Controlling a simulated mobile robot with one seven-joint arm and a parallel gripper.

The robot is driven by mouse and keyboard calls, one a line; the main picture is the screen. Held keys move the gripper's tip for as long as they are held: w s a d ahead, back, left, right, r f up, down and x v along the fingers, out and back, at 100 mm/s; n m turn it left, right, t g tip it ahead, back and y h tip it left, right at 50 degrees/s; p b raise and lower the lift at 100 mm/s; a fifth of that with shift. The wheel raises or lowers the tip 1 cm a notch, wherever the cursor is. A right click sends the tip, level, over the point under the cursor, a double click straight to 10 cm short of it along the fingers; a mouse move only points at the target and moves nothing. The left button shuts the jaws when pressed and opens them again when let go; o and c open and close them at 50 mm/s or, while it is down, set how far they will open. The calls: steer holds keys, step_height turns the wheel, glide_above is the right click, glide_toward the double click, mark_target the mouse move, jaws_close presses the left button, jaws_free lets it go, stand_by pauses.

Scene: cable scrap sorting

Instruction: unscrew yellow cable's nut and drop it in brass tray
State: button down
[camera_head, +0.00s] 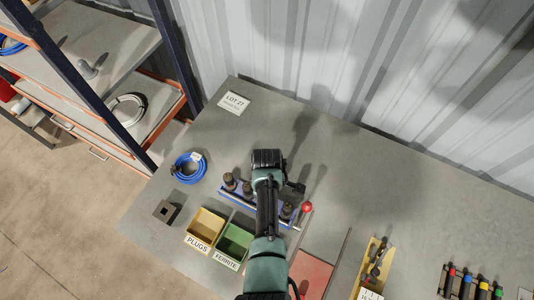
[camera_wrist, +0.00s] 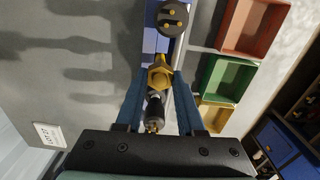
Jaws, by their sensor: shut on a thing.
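A yellow hexagonal nut (camera_wrist: 160,77) sits between the tips of my gripper (camera_wrist: 161,74) in the wrist view, with both blue fingers closed on its sides. A black connector body (camera_wrist: 154,106) with a brass-coloured end lies in line with it, between the fingers. A blue rack (camera_head: 237,203) holds dark upright connectors, and my arm covers part of it. The yellow cable itself cannot be made out. No tray is readably labelled brass. A yellow tray labelled PLUGS (camera_head: 207,223) and a green tray labelled FERRITE (camera_head: 235,240) stand in front of the rack.
A red-orange tray (camera_wrist: 224,28) shows in the wrist view beside the green one. A coil of blue cable (camera_head: 188,168) lies left of the rack, near a dark block (camera_head: 166,211). A yellow tool holder (camera_head: 368,270) stands right. The table's back is mostly clear below the corrugated wall.

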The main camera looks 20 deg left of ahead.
steer(key=n, duration=0.6)
steer(key=n+p, duration=0.1)
steer(key=n, duration=0.4)
steer(key=shift+n, duration=0.4)
steer(key=n, duration=0.6)
steer(key=shift+n, duration=0.3)
steer(key=n, duration=0.4)
steer(key=shift+w+a+r, duration=0.15)
steer(key=shift+w+r, duration=0.05)
steer(key=shift+w, duration=0.05)
steer(key=shift+n+p, duration=0.3)
steer(key=shift+s+f, duration=0.2)
steer(key=shift+c, duration=2.2)
jaws_free()
